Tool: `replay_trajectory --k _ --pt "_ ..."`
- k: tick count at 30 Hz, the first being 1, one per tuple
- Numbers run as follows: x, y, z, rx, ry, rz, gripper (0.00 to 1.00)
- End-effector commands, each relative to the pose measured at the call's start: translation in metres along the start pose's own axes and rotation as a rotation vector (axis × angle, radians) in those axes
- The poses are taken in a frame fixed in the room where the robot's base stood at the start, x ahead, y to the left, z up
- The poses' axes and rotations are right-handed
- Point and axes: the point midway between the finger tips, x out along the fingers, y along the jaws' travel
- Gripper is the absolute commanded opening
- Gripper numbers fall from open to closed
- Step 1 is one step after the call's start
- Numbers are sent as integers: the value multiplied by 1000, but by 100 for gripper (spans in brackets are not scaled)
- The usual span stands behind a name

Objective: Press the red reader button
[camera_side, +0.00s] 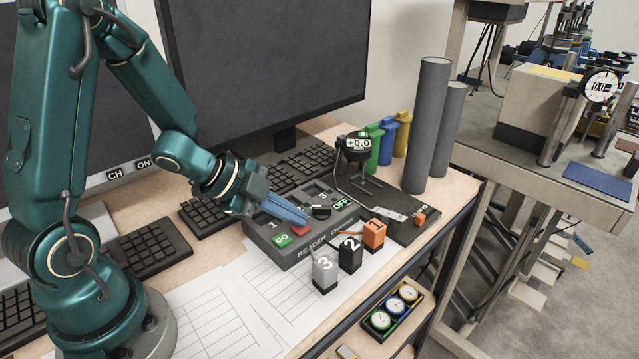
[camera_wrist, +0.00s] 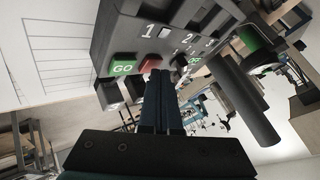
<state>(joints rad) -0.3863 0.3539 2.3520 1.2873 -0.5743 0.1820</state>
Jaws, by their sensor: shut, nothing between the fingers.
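The red button (camera_side: 301,231) sits on the top of the dark grey reader box (camera_side: 290,256), to the right of the green GO button (camera_side: 282,240). My gripper (camera_side: 304,220) is shut and empty, its blue fingers slanting down to the right with the tips right at the red button. In the wrist view the red button (camera_wrist: 150,63) shows just beyond and slightly left of the fingertips (camera_wrist: 160,75), with the GO button (camera_wrist: 123,69) further left. The fingers hide part of the box top. I cannot tell whether the tips touch the button.
A black knob (camera_side: 321,212) and a green OFF label (camera_side: 342,204) are on the box, right of my fingertips. Blocks marked 3 (camera_side: 325,270), 2 (camera_side: 350,250) and 1 (camera_side: 375,234) stand in front.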

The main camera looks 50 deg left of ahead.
Motion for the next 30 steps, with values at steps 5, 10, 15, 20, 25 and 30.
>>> replay_trajectory --k 5,10,15,20,25,30 --pt "-6 -5 -5 3 0 -2 0" --pt "-8 -6 -6 0 -1 -2 0" --pt "-8 -6 -6 0 -1 -2 0" --pt "-11 -9 -9 4 3 -2 0" --pt "-22 -17 -18 8 4 -4 0" --pt "-34 -25 -26 9 4 -2 0"
